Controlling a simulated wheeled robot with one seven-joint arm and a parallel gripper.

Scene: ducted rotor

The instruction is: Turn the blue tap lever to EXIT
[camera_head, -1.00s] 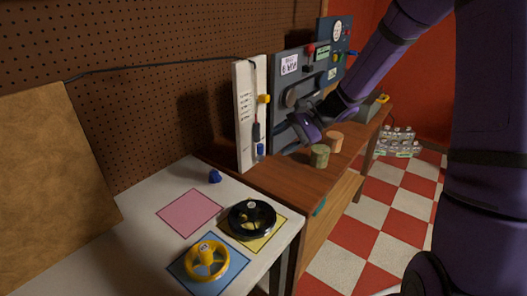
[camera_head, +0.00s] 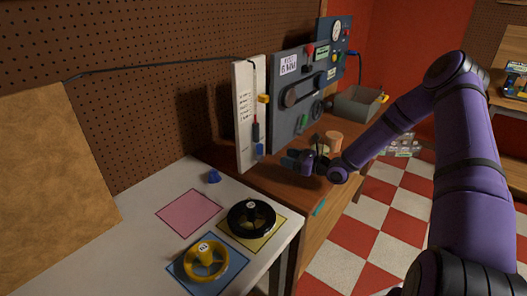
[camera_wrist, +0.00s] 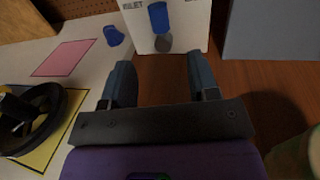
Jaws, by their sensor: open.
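The blue tap lever (camera_head: 259,150) is low on a white upright panel (camera_head: 243,125) at the end of the brown bench. In the wrist view the blue lever (camera_wrist: 158,17) stands upright above a grey round piece (camera_wrist: 164,43), right of a partly cut-off label. No EXIT marking is readable. My gripper (camera_head: 287,160) is above the bench in front of the panel. In the wrist view my gripper (camera_wrist: 160,72) is open and empty, its fingers pointing at the panel, with the lever ahead of the gap and apart from it.
A grey panel (camera_head: 283,118) with controls stands right of the white one. A wooden cylinder (camera_head: 333,140) is on the bench; a greenish object (camera_wrist: 297,160) is close beside my gripper. The white table holds a blue knob (camera_head: 214,176), black wheel (camera_head: 238,222) and yellow wheel (camera_head: 190,262).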

